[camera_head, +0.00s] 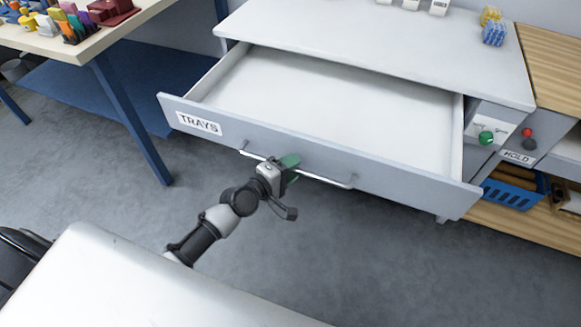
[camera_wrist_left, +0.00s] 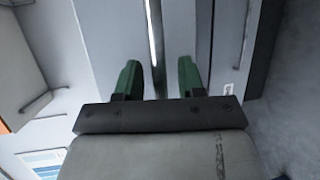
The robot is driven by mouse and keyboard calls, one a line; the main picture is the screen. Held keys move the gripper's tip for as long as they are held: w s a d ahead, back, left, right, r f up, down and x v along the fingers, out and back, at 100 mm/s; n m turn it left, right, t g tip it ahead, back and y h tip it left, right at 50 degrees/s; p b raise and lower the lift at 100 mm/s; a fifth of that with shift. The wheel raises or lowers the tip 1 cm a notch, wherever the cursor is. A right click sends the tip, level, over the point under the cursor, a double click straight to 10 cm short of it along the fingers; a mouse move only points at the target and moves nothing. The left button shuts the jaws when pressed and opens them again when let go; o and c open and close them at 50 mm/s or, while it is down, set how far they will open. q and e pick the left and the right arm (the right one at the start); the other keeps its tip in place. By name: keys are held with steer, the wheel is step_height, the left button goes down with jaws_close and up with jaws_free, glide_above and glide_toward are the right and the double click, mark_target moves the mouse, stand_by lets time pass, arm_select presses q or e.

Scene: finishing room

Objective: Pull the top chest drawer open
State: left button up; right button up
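The top drawer (camera_head: 270,141), labelled TRAYS, stands pulled well out of the white-topped chest (camera_head: 380,45). Its pale inside is empty where it shows. A thin bar handle (camera_head: 325,181) runs along the drawer front. My left gripper (camera_head: 291,172) is at the handle, left of its middle. In the left wrist view, its two green fingers (camera_wrist_left: 158,78) stand apart, with the narrow handle bar (camera_wrist_left: 154,35) lined up between them and a visible gap on each side. Whether a finger touches the bar is not clear. My right gripper is not in view.
A table (camera_head: 75,45) with coloured items stands at the upper left, on blue legs. Right of the drawer are a green knob (camera_head: 486,137), a HOLD label (camera_head: 517,156) and a blue basket (camera_head: 510,193) on a wooden shelf. The grey floor (camera_head: 400,265) before the drawer is clear.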

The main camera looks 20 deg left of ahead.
arm_select(q)
steer(key=shift+s, duration=0.1)
steer(key=shift+v, duration=5.35)
steer(key=s+a+f+m+g+y+p, duration=0.2)
steer(key=s+f+m+g+p, duration=0.15)
steer(key=f, duration=0.65)
steer(key=s+a+f+m+g+y+p, duration=0.25)
steer(key=s+f, duration=0.25)
steer(key=f, duration=0.5)
steer(key=s+d+f+m+g+y+p, duration=0.1)
steer(key=s+f+m, duration=0.4)
steer(key=s, duration=0.8)
steer(key=s+d+f+m+g+y+p, duration=0.1)
steer(key=s+f+m+g+p, duration=0.3)
steer(key=s, duration=0.9)
step_height(320, 180, down, 3)
steer(key=d+m+g, duration=0.1)
steer(key=g, duration=0.1)
steer(key=shift+r+g, duration=0.2)
steer(key=shift+g, duration=0.1)
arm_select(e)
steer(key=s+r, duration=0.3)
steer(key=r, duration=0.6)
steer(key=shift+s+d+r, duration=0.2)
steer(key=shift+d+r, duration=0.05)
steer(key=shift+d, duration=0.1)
arm_select(q)
steer(key=shift+d, duration=0.15)
